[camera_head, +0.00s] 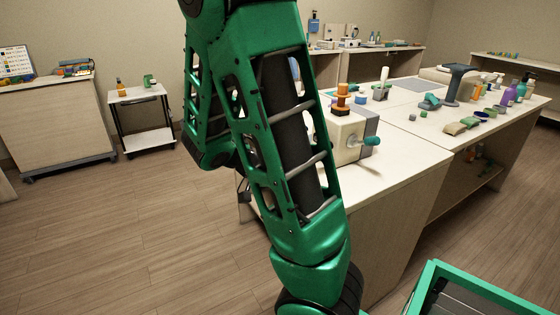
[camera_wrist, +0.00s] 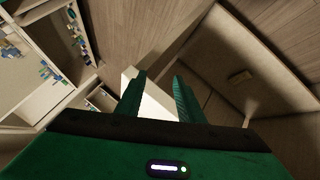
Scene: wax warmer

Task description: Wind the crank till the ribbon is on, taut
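A cream box-shaped device (camera_head: 343,138) with a grey side stands on the near end of the long table, partly hidden behind my green arm in the head view. A crank with a teal knob (camera_head: 371,141) sticks out from its side. An orange-brown spool (camera_head: 342,92) stands upright on its top. I cannot make out a ribbon. My gripper (camera_wrist: 160,85) shows in the wrist view as two green fingers, apart, with no held object visible between them. In the head view the gripper is out of sight. The crank and spool do not show clearly in the wrist view.
The long table (camera_head: 410,157) has a clear near edge. A dark stand (camera_head: 455,82), bottles and small pouches occupy its far right part. A cabinet (camera_head: 55,125) and a small cart (camera_head: 147,142) stand at left. Wooden floor (camera_head: 130,220) is open there.

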